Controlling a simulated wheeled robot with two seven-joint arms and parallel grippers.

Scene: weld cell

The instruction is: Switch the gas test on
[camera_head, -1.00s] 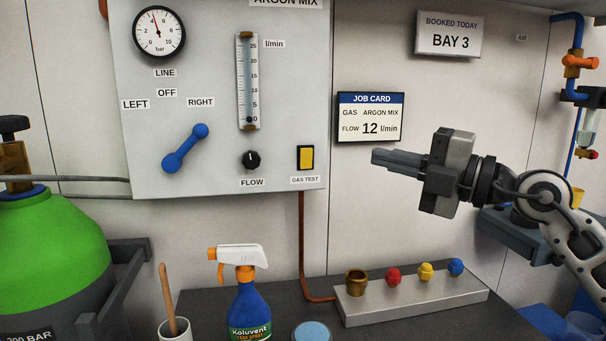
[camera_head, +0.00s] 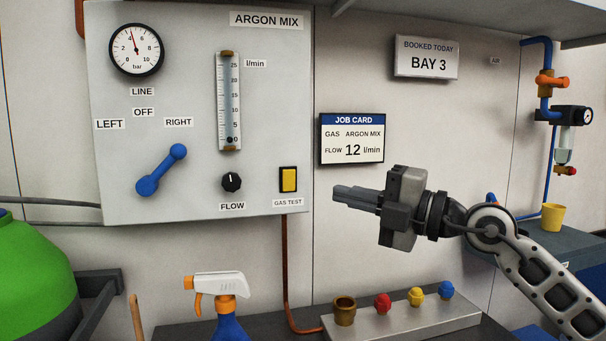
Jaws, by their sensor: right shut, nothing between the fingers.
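The gas test switch (camera_head: 289,179) is a yellow rocker in a black frame at the lower right of the grey ARGON MIX panel (camera_head: 200,110). Its label GAS TEST is below it. Whether the rocker is on or off I cannot tell. My right gripper (camera_head: 336,194) is shut and empty, its fingers pointing left, to the right of the switch and slightly lower, apart from it in the picture. The flow tube (camera_head: 229,100) has its float at the bottom, near 0. The black flow knob (camera_head: 232,182) is left of the switch. My left gripper is not in view.
A blue line lever (camera_head: 161,170) points toward RIGHT. The gauge (camera_head: 136,49) reads about 4 bar. A job card (camera_head: 352,140) says 12 l/min. Below are a spray bottle (camera_head: 222,287) and a block with coloured caps (camera_head: 400,322). A green cylinder (camera_head: 35,275) stands left.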

